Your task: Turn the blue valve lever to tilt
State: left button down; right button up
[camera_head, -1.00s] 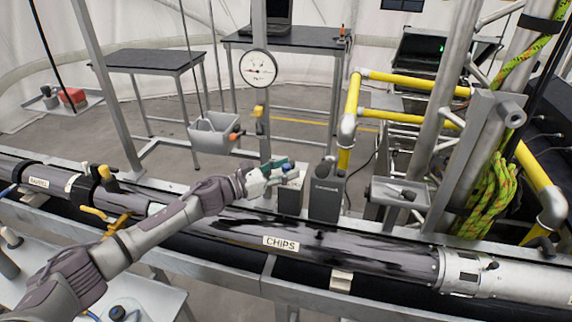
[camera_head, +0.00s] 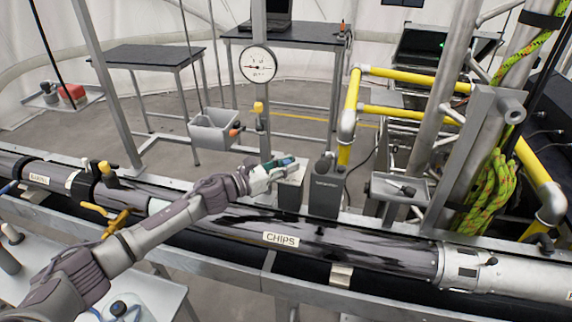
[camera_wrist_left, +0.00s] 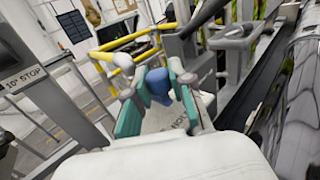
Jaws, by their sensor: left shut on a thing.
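The blue valve lever (camera_wrist_left: 159,86) stands between the teal finger pads of my left gripper (camera_wrist_left: 160,100) in the left wrist view. The gripper is shut on it. In the head view my left gripper (camera_head: 283,163) is at the top of a grey box (camera_head: 290,196), behind the long dark tube, and its fingers hide most of the lever. In the wrist view, the pale box top below the lever carries partly hidden lettering. My right gripper is in neither view.
A dark grey box (camera_head: 325,195) stands close to the right of the gripper. A dial gauge (camera_head: 258,65) and a grey bin (camera_head: 213,131) are behind it. The dark tube labelled CHIPS (camera_head: 340,250) runs below my forearm. Yellow pipes (camera_head: 349,110) stand farther right.

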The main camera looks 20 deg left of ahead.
aim_at(301, 174)
pick_arm(q)
jog(key=n+y, duration=0.1)
jog(key=d+n+t+y, duration=0.1)
jog(key=t+y+p, duration=0.1)
jog(key=shift+d+r+n+y, duration=0.1)
jog(key=shift+d+n+y, duration=0.2)
jog(key=shift+n, duration=0.1)
jog(key=y, duration=0.1)
jog(key=n+t+y, duration=0.1)
jog(key=d+n+y+p, duration=0.1)
jog(key=shift+w+t+y, duration=0.3)
jog(key=shift+t, duration=0.1)
jog(key=n+y, duration=0.3)
jog(key=y, duration=0.1)
jog(key=shift+w+d+t+p, duration=0.3)
jog(key=shift+w+d+p, duration=0.05)
jog(key=shift+w+d, duration=0.05)
jog(key=shift+w+n+y, duration=0.1)
jog(key=shift+n+y, duration=0.3)
jog(key=shift+y, duration=0.2)
jog(key=c, duration=1)
grip_release()
jog(key=shift+w, duration=0.1)
